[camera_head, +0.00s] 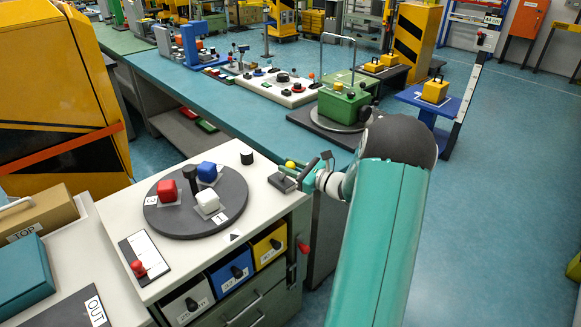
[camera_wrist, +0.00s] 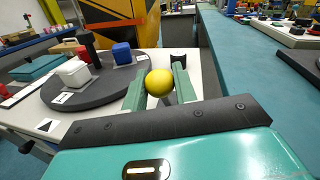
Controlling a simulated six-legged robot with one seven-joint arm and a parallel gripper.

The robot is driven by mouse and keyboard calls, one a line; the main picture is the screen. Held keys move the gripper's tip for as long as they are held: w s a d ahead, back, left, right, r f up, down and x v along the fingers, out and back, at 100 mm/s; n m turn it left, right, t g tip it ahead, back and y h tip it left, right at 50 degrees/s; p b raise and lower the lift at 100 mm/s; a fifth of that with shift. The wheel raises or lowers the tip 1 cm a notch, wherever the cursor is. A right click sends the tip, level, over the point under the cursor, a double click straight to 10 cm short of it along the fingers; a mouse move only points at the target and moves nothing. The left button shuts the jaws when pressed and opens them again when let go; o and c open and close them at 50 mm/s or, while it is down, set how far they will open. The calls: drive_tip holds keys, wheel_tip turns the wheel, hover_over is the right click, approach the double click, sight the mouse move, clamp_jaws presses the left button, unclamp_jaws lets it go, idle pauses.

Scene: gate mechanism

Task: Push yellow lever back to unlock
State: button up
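The yellow lever shows as a round yellow knob (camera_wrist: 159,82) in the wrist view, with part of a grey stem below it. In the head view the knob (camera_head: 290,164) is small, above a dark grey block (camera_head: 283,183) at the right edge of the white cabinet top. My gripper (camera_wrist: 160,82) has its two green fingers apart, one on each side of the knob. I cannot tell whether either finger touches it. In the head view my gripper (camera_head: 308,170) is right beside the knob, its fingers partly hidden by one another.
A dark round turntable (camera_head: 180,222) with red, blue and white cubes is left of the knob. A short black cylinder (camera_head: 247,157) stands just behind it. The white cabinet (camera_head: 215,263) has labelled bins in front. A long teal bench (camera_head: 225,95) runs behind. Floor is open at right.

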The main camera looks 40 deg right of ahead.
clamp_jaws()
drive_tip(key=shift+w+r, duration=0.1)
drive_tip(key=shift+w+r+g+h, duration=0.2)
drive_tip(key=shift+w+g, duration=0.25)
drive_tip(key=shift+g, duration=0.2)
drive_tip(key=shift+w+r+g+h, duration=0.1)
drive_tip(key=shift+w+r+g, duration=0.1)
drive_tip(key=shift+w+g, duration=0.35)
drive_tip(key=w+g, duration=0.1)
drive_tip(key=w+m+g, duration=0.1)
drive_tip(key=g, duration=0.1)
drive_tip(key=shift+w+a+r+g, duration=0.1)
drive_tip(key=shift+w+r+g, duration=0.1)
drive_tip(key=shift+g, duration=0.1)
drive_tip(key=w+g, duration=0.1)
drive_tip(key=w+g+h, duration=0.1)
drive_tip(key=g, duration=0.1)
drive_tip(key=shift+w+f, duration=0.2)
drive_tip(key=shift+w, duration=0.05)
drive_tip(key=shift+w+f+m+g, duration=0.25)
drive_tip(key=shift+w+g, duration=0.15)
drive_tip(key=shift+g, duration=0.25)
drive_tip(key=shift+w+f+m+g, duration=0.15)
drive_tip(key=shift+w+m+g, duration=0.2)
drive_tip(key=shift+g, duration=0.3)
